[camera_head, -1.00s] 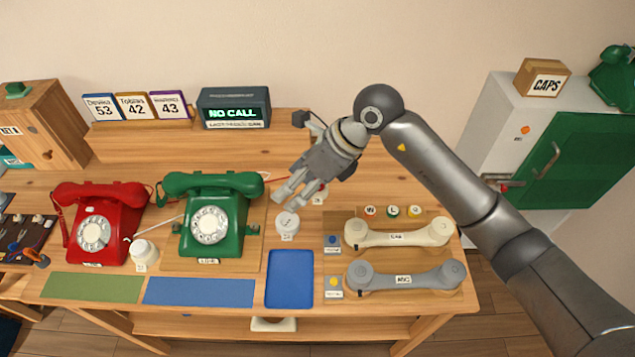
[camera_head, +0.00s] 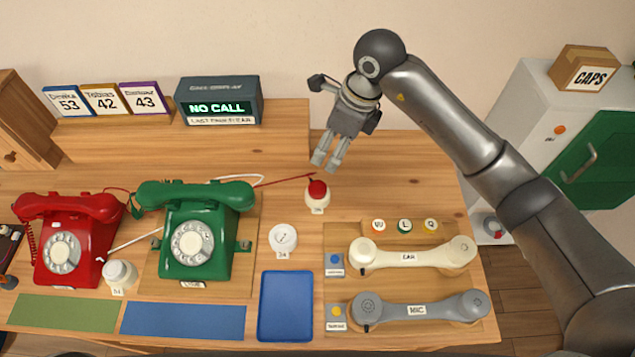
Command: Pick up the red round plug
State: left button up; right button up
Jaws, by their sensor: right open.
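The red round plug (camera_head: 318,188) sits on top of a small white labelled holder (camera_head: 318,203) on the wooden desk, right of the green phone. A red cord or rod (camera_head: 285,181) ends close to it. My right gripper (camera_head: 327,163) is above and slightly behind the plug, fingers pointing down, apart from it. Its fingers are parted and nothing shows between them. My left gripper is not in view.
A green dial phone (camera_head: 195,235) and a red dial phone (camera_head: 67,240) stand to the left. White round holders (camera_head: 283,238) and a blue tray (camera_head: 286,306) lie in front. Cream (camera_head: 412,255) and grey (camera_head: 420,309) handsets lie at the right. Bare desk surrounds the plug's right side.

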notch_tip(320, 180, down, 4)
jog(key=f+b, duration=0.1)
jog(key=b, duration=0.3)
send_over(318, 187)
jog(key=d, duration=0.2)
jog(key=f, duration=0.5)
jog(key=shift+s+a+f+b, duration=0.15)
jog(key=shift+s+f+b, duration=0.15)
jog(key=shift+s+f, duration=0.1)
jog(key=p+x, duration=0.1)
jog(key=x, duration=0.3)
jog(key=shift+a+f+p, duration=0.2)
jog(key=shift+f+p, duration=0.1)
jog(key=shift+f, duration=0.05)
jog(key=shift+w+f, duration=0.15)
jog(key=shift+f, duration=0.35)
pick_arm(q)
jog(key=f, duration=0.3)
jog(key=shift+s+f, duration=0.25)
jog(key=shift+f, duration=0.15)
pick_arm(e)
jog(key=c, duration=1)
